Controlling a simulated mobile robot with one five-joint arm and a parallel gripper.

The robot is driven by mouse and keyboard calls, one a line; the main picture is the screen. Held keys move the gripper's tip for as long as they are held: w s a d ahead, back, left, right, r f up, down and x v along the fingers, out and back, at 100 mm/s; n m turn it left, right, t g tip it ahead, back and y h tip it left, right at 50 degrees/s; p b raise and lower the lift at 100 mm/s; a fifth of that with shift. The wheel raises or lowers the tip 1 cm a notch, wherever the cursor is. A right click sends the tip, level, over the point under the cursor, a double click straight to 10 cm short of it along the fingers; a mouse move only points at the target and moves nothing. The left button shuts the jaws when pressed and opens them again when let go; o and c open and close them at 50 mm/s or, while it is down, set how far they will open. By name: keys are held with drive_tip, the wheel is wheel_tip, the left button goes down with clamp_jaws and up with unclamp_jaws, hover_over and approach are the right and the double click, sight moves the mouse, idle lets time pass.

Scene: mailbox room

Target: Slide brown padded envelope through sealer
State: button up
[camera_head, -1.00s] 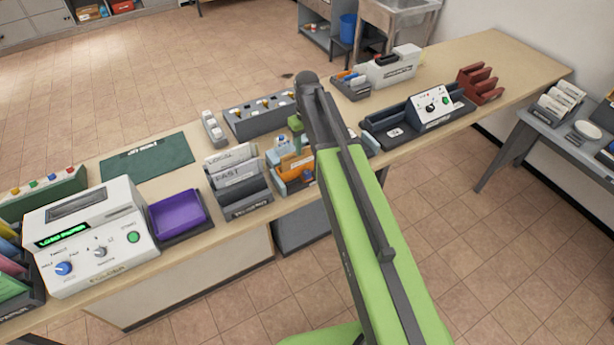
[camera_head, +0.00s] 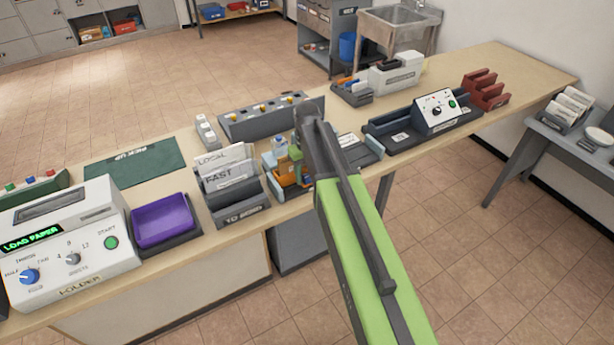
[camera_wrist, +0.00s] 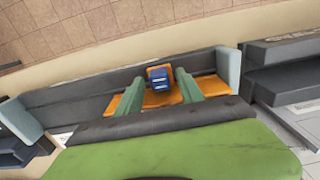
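An orange-brown item, which looks like the padded envelope (camera_head: 285,180), sits in a grey and light-blue holder (camera_head: 372,143) on the counter, partly hidden by my arm. In the wrist view the orange-brown surface (camera_wrist: 118,104) lies beneath my fingers, with a small dark blue piece (camera_wrist: 160,79) between them. My gripper (camera_wrist: 159,82) has its two green fingers spread, with gaps beside the blue piece. Whether the fingers touch the orange surface is unclear. The sealer appears to be the dark device with a dial and green button (camera_head: 436,112), to the right of the holder.
A "TO SEND" rack (camera_head: 236,190) with LOCAL and FAST cards stands left of the holder. A purple tray (camera_head: 163,220) and a white folder machine (camera_head: 75,250) are farther left. A red rack (camera_head: 485,89) is beyond the sealer.

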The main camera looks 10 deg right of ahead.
clamp_jaws()
idle(1.1)
drive_tip(key=shift+d, duration=0.15)
